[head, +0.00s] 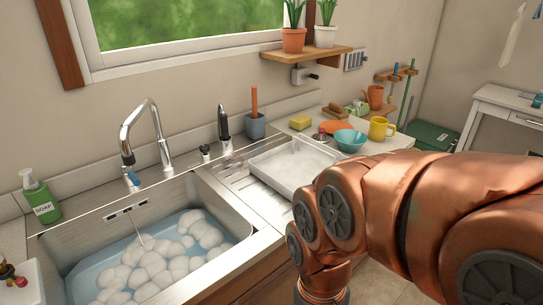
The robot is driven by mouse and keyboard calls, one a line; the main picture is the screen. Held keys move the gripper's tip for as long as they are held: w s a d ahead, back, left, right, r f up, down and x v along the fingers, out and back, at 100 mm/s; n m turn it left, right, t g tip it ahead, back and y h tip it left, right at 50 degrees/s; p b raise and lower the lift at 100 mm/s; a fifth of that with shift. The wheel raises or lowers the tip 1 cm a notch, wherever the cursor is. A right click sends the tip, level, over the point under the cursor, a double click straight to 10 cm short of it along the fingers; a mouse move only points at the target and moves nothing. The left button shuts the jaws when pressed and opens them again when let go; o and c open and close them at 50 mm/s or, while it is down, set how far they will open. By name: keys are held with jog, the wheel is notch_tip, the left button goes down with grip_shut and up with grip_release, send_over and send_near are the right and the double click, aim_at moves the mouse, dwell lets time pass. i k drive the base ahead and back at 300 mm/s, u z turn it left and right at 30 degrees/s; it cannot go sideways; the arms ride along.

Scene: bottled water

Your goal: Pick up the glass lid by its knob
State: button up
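I cannot make out a glass lid or its knob with certainty in the head view. A small round grey item (321,138) lies on the counter beside the turquoise bowl (350,140); it is too small to tell what it is. My copper-coloured arm fills the right and lower right of the view and bends down past the front edge of the counter. My gripper is outside the view, so its state and anything in it are hidden.
The sink (227,203) holds water and white foam, with a tall faucet (140,135) behind. A white tray (257,161) sits on the drainboard. A yellow mug (380,129), sponge (300,122) and soap bottle (39,196) stand around. A side table (497,98) is at far right.

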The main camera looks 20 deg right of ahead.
aim_at(233, 162)
jog(key=z, duration=1.1)
jog(key=i, duration=0.8)
jog(key=u, duration=2.7)
